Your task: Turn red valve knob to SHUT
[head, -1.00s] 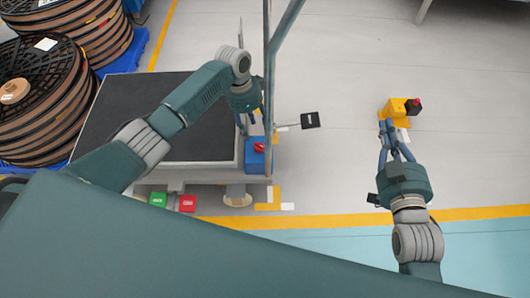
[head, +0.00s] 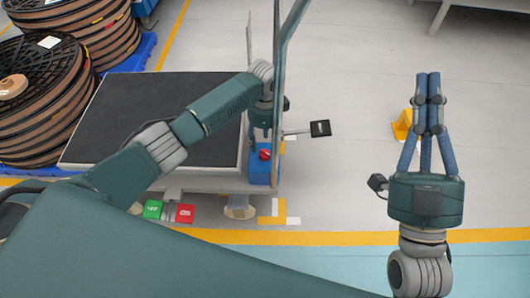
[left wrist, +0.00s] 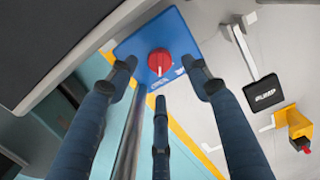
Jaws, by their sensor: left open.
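The red valve knob (head: 265,155) sits on a blue box (head: 262,172) at the right edge of the dark-topped station. In the left wrist view the round red knob (left wrist: 160,62) shows a pale pointer line, roughly upright in the picture, on the blue plate (left wrist: 150,30). White lettering on the plate is too small to read. My left gripper (head: 262,138) is open, its fingers spread around the knob; whether they touch it I cannot tell. My right gripper (head: 428,80) is shut, its fingers together, with nothing visible in it, far right of the knob.
A black square tag on a lever (head: 320,128) sticks out right of the knob. A teal post (head: 279,90) rises beside my left gripper. Green (head: 153,209) and red (head: 185,213) blocks are at the station's front. A yellow block (head: 402,124) stands partly behind my right gripper.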

